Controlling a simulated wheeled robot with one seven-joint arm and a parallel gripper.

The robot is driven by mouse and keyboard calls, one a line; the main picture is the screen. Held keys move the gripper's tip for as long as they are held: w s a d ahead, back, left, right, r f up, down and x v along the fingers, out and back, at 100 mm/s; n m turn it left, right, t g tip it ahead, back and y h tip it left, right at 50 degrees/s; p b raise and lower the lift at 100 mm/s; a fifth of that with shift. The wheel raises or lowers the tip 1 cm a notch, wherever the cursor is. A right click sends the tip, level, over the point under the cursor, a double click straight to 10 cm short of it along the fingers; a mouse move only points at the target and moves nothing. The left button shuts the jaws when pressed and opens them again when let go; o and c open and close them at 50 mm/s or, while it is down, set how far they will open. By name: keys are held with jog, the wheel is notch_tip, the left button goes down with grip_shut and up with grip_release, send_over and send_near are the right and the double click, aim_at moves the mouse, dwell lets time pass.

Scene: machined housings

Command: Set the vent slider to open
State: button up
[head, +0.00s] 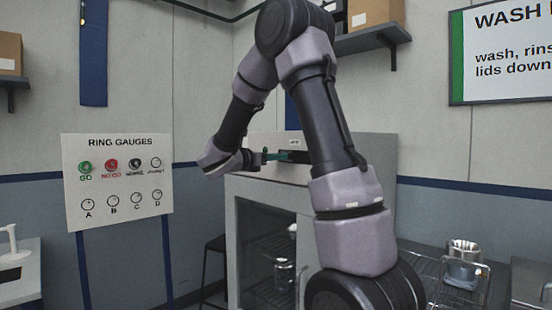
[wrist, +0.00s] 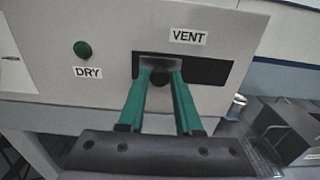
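My gripper (wrist: 160,82) reaches to the slider with a green finger on each side of the knob. The knob nearly fills the gap, but I cannot tell whether the fingers press on it. In the head view my gripper (head: 265,157) is small at the cabinet's upper front, and the slider is not clear there.
A green DRY button (wrist: 82,49) sits left of the slot on the same panel. The cabinet (head: 247,215) has a glazed front with racks inside. A RING GAUGES board (head: 118,185) stands to the left. A wire rack with a metal pot (head: 462,262) is at the right.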

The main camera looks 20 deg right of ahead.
grip_shut()
dwell(1.2)
